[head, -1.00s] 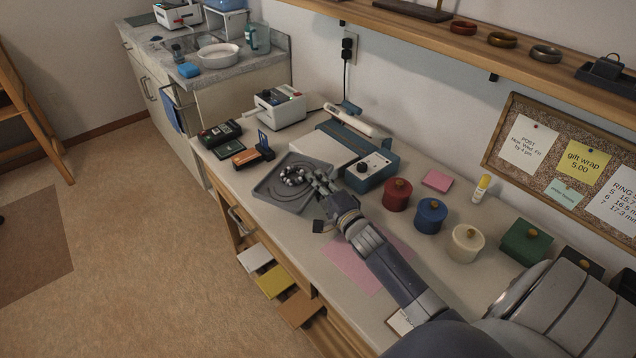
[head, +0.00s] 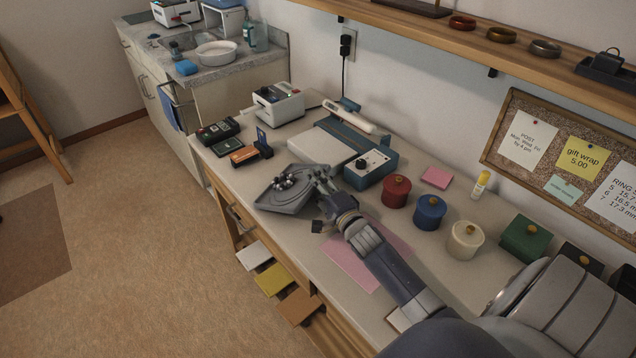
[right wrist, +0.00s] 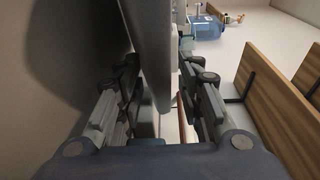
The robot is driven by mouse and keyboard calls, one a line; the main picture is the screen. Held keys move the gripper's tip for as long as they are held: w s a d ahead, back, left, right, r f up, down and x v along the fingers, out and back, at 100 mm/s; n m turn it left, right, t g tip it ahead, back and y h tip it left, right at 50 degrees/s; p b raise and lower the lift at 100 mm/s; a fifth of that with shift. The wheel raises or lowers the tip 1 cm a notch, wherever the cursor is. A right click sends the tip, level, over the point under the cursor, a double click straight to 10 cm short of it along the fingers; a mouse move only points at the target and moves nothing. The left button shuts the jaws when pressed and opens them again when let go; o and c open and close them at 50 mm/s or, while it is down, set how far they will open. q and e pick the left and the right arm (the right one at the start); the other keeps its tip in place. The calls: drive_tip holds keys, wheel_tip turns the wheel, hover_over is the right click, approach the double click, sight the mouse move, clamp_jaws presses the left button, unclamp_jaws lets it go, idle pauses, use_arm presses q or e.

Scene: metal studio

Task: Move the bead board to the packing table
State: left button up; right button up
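The bead board (head: 271,200) is a flat dark-grey tray above the left part of the workbench, with small round grey pieces at its upper middle. It looks tilted; the gap to the bench is hard to judge. My right gripper (head: 322,184) is at its right edge. In the right wrist view, the board (right wrist: 155,50) stands between the two fingers of the right gripper (right wrist: 163,88), which close on its edge. The fingertips are partly hidden by the board. My left gripper is not in view. I cannot make out a packing table.
A blue-grey sealer (head: 371,168) stands behind the gripper, with a white machine (head: 277,104) and dark boxes (head: 217,132) farther left. Red (head: 396,191), blue (head: 430,212) and cream (head: 465,240) pots stand right. A pink sheet (head: 352,268) lies below my arm. Open floor (head: 150,250) lies left.

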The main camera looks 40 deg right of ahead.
drive_tip(key=shift+r, duration=0.3)
drive_tip(key=shift+r+p, duration=0.4)
drive_tip(key=shift+r, duration=0.15)
drive_tip(key=s, duration=0.7)
drive_tip(key=s+a, duration=0.1)
drive_tip(key=s, duration=0.2)
drive_tip(key=shift+s+a+f+b, duration=0.1)
drive_tip(key=shift+s+b, duration=0.2)
drive_tip(key=shift+s, duration=0.7)
drive_tip(key=shift+o, duration=0.5)
drive_tip(key=o, duration=1.5)
drive_tip(key=shift+s, duration=0.1)
